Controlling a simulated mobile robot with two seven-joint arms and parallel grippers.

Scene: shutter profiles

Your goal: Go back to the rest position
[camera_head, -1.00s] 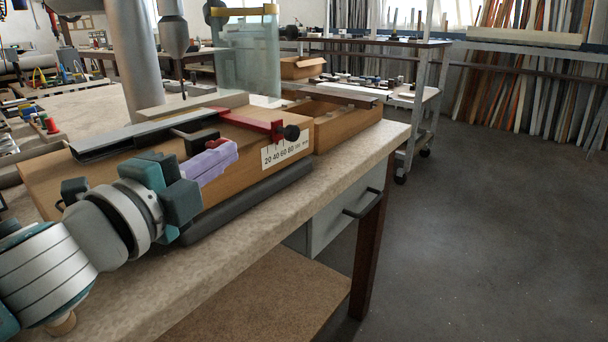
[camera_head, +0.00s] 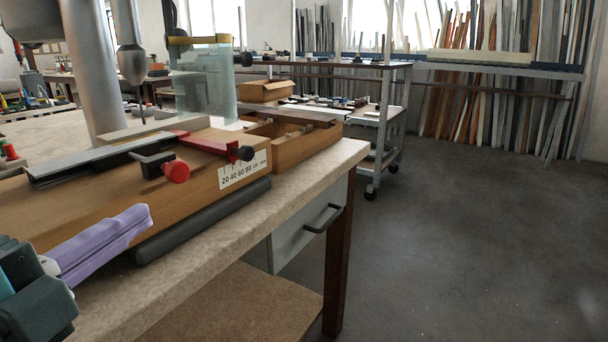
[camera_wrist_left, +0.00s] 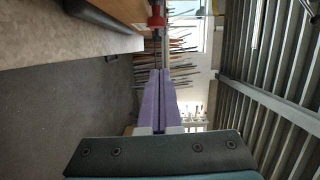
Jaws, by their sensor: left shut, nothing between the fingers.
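My left gripper (camera_head: 140,218) shows at the lower left of the head view, with purple fingers and a dark teal body. Its fingers are shut with nothing between them. They are in front of the near side of the wooden machine base on the bench. In the left wrist view the two purple fingers (camera_wrist_left: 158,82) lie side by side, touching, and point away from the camera. The wooden machine base (camera_head: 130,210) carries a metal profile (camera_head: 100,162) and a red clamp (camera_head: 205,143). My right gripper is not in view.
The workbench (camera_head: 225,235) runs along the left, with a grey drawer (camera_head: 305,232) under its top. A wooden box (camera_head: 290,148) stands at its far end. A wheeled trolley (camera_head: 385,140) stands behind. The grey floor (camera_head: 470,240) at right is clear.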

